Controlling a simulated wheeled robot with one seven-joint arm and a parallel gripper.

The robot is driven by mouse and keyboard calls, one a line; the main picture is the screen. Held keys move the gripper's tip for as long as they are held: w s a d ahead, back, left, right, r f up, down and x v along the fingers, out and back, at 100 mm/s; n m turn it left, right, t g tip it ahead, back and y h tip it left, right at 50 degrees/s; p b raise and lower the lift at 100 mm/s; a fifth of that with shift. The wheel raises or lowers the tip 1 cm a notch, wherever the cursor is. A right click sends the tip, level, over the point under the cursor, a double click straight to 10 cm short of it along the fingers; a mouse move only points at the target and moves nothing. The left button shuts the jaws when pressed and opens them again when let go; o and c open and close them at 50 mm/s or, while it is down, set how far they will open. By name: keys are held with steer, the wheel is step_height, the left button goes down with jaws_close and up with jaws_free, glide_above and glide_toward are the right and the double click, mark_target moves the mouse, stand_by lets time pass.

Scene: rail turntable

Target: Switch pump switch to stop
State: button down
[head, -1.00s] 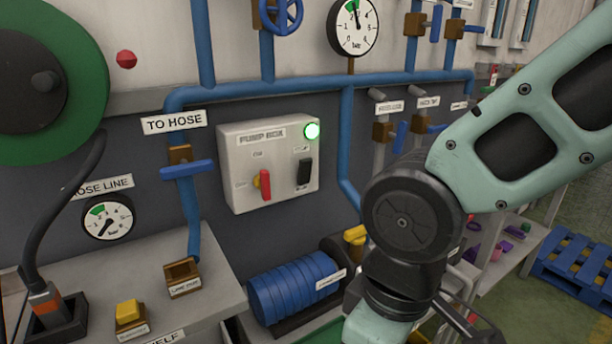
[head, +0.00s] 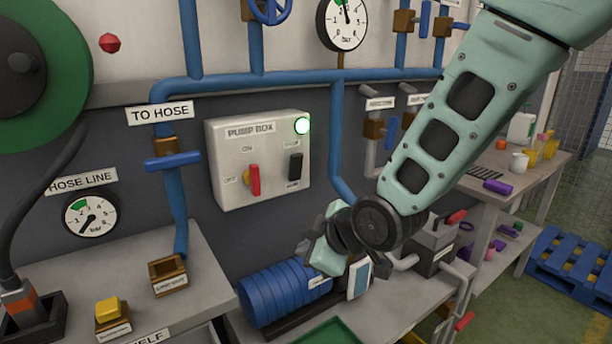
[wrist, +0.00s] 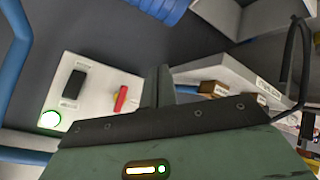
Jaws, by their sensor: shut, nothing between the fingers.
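The white pump box (head: 228,135) is on the wall in the head view, with a lit green lamp (head: 302,125) at its upper right. It carries a red lever (head: 254,180), upright, and a black switch (head: 295,168); their small labels are hard to read. In the wrist view the box (wrist: 97,92) appears turned over, with the black switch (wrist: 74,84), red lever (wrist: 120,98) and glowing lamp (wrist: 50,119). My gripper (head: 306,247) is shut and empty, below and right of the box, apart from both controls. Its fingers (wrist: 158,85) show beside the box in the wrist view.
A blue pipe (head: 338,140) runs down right of the box. A blue ribbed cylinder (head: 275,295) lies below it. A blue valve handle (head: 172,161) is on the left. A shelf (head: 205,275) with a yellow button (head: 108,310) juts out at lower left.

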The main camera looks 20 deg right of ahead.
mark_target(299, 162)
steer(key=w+d+r+n+t+y+b, duration=0.2)
steer(key=w+d+n+t+b, duration=0.2)
steer(key=w+d+n+t, duration=0.5)
steer(key=shift+w+d+r+t, duration=0.3)
steer(key=shift+w+d+t, duration=0.55)
steer(key=shift+w, duration=0.35)
steer(key=p+x, duration=0.3)
steer(key=x, duration=1.1)
steer(key=shift+f+p, duration=0.1)
steer(key=shift+p, duration=0.2)
